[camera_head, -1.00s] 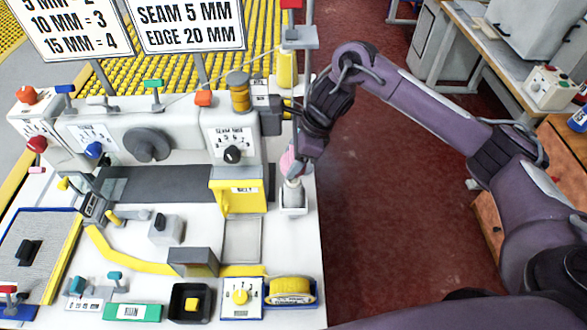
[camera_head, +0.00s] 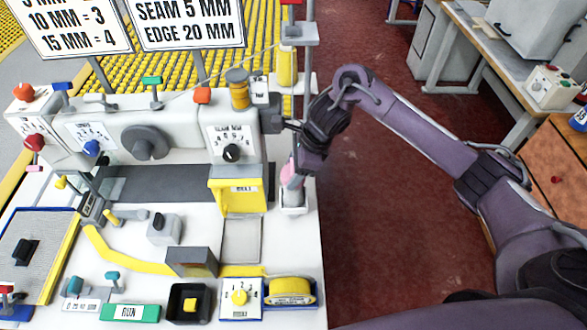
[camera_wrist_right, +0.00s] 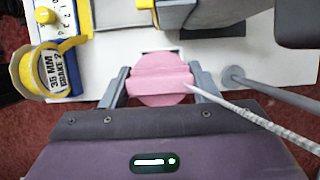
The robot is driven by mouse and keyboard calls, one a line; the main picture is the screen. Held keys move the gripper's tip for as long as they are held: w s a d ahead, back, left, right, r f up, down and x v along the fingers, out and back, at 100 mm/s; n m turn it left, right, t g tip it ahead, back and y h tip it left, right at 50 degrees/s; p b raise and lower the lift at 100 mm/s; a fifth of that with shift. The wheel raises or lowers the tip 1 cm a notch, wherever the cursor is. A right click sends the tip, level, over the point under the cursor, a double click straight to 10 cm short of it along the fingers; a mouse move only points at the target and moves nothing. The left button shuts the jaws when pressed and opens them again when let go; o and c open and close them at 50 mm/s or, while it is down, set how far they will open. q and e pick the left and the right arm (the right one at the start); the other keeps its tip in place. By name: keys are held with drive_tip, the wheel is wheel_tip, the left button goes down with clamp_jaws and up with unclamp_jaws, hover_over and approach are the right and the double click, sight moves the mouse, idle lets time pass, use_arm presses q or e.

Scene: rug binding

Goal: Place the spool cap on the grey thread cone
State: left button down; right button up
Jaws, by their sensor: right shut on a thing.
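The pink spool cap (camera_head: 287,173) is in my right gripper (camera_head: 294,170), at the right edge of the white machine table. In the right wrist view the round cap (camera_wrist_right: 160,80) has a raised bar across it, between the two fingers of my right gripper (camera_wrist_right: 160,88). The grey thread cone (camera_head: 292,196) stands upright in a white square holder directly below the cap. Cap and cone look very close; I cannot tell whether they touch. In the wrist view the cap hides the cone. My left gripper is not in view.
A yellow guard block (camera_head: 238,196) stands just left of the holder. A grey post with a yellow thread cone (camera_head: 287,66) rises behind my right gripper. A yellow tape roll (camera_head: 291,290) sits at the front. Right of the table is open red floor (camera_head: 390,220).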

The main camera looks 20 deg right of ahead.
drive_tip(key=shift+f+b, duration=0.35)
drive_tip(key=shift+b, duration=0.05)
drive_tip(key=o, duration=1)
drive_tip(key=shift+c, duration=0.2)
drive_tip(key=shift+r, duration=0.1)
drive_tip(key=shift+r+p, duration=0.2)
drive_tip(key=shift+p, duration=0.2)
drive_tip(key=shift+w+d+r+p, duration=0.1)
drive_tip(key=shift+d+r+p, duration=0.05)
drive_tip(key=shift+r+p, duration=0.65)
drive_tip(key=v, duration=1.1)
drive_tip(key=shift+b, duration=0.45)
drive_tip(key=shift+d, duration=0.1)
